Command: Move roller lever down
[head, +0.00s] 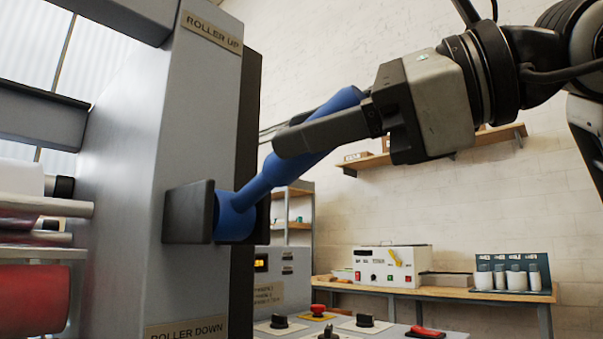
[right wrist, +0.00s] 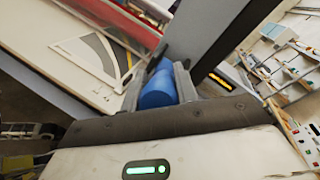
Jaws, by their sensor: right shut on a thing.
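The blue roller lever (head: 268,178) is on the side of the grey laminator frame. In the head view it slants up and to the right from its round hub (head: 236,218). The "ROLLER UP" label (head: 211,32) is above the hub and the "ROLLER DOWN" label (head: 187,328) is below it. My right gripper (head: 285,140) comes in from the right and is shut on the lever's upper part. In the right wrist view the blue lever (right wrist: 158,90) sits between the two fingers (right wrist: 158,88). My left gripper is not in view.
A control panel with knobs and a red button (head: 318,309) is below the lever. Rollers, one of them red (head: 35,298), are at the left. A bench (head: 450,296) with a white device (head: 392,266) stands behind. A wall shelf (head: 475,141) is behind my right arm.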

